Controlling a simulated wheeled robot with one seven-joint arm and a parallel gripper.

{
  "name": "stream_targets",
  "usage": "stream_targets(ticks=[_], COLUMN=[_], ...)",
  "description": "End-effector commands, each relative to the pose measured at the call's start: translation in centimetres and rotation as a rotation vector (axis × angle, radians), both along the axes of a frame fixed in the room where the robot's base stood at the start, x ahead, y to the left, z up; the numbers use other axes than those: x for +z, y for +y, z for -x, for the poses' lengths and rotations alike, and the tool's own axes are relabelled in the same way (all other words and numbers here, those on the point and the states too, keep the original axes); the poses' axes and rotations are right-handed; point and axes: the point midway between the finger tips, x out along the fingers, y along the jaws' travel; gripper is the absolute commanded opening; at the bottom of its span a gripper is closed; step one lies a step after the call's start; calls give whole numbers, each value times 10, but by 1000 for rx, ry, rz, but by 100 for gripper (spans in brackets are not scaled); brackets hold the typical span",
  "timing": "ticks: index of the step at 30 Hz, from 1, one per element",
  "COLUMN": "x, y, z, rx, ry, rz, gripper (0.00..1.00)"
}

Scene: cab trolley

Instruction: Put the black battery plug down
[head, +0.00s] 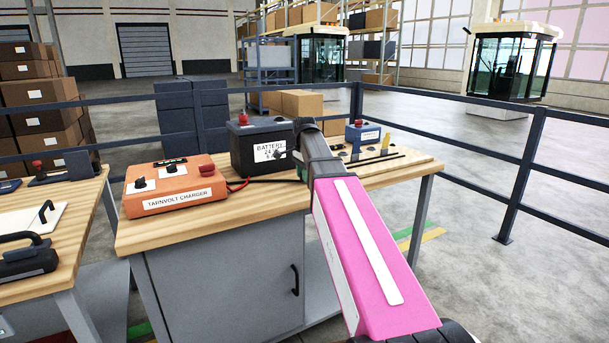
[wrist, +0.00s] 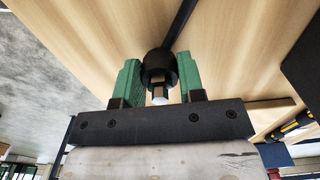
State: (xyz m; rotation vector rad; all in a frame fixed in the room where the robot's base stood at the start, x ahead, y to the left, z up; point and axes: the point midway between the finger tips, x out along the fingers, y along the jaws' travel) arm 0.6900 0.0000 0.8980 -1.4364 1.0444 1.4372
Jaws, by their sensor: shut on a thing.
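The black battery plug (wrist: 158,68) is between the two green fingers of my gripper (wrist: 158,84) in the wrist view, with a pale metal end showing. My gripper is shut on it. A black cable (wrist: 184,24) shows beyond the plug against the wooden bench top (wrist: 90,35). In the head view my gripper (head: 301,166) is mostly hidden by my own arm, over the bench just right of the black battery (head: 247,141). I cannot tell whether the plug touches the bench top.
An orange charger (head: 175,190) stands left of the battery. A small blue box (head: 362,137) with a red knob stands right of my arm. Cardboard boxes (head: 300,103) show behind the bench. A dark railing (head: 470,100) runs behind. Wood at the bench's front right is bare.

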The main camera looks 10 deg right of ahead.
Motion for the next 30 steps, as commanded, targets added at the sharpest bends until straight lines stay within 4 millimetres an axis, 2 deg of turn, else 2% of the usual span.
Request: stream_targets(ticks=[9,10,12,23,26,30], x=[-2,-2,-2,2,12,34], y=[0,0,0,0,0,0], z=[0,0,0,0,-1,-2], rx=[0,0,0,0,0,0], ry=[0,-1,-1,-1,-2,-3], rz=[0,0,0,0,0,0], gripper=[0,46,62,62,62,62])
